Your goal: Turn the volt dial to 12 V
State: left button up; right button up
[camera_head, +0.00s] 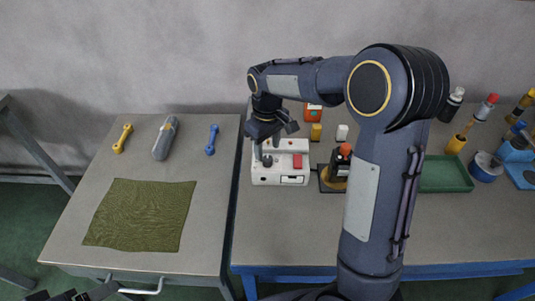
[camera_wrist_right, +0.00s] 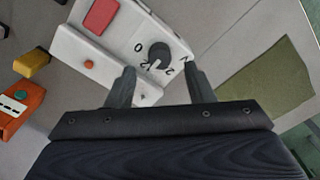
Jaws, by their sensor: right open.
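The white power box (camera_head: 280,173) stands on the right-hand bench and also shows in the right wrist view (camera_wrist_right: 125,35). Its dark round volt dial (camera_wrist_right: 159,52) has a pale pointer and sits among printed numbers. The pointer is toward the lower left of the dial in that view; I cannot read its setting surely. In the head view the dial (camera_head: 267,160) is small. My right gripper (camera_head: 264,145) is over the box, its open fingers (camera_wrist_right: 160,80) on either side just short of the dial, holding nothing. A dark part, likely my left gripper (camera_head: 75,295), shows at the bottom left edge, mostly cut off.
The box has a red switch (camera_wrist_right: 101,15). Yellow (camera_head: 316,132) and orange (camera_head: 312,112) blocks are behind. A green tray (camera_head: 445,175) is further right. A green cloth (camera_head: 140,215) lies on the left table.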

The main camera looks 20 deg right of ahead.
aim_at(267, 158)
jog(key=shift+r, duration=1.75)
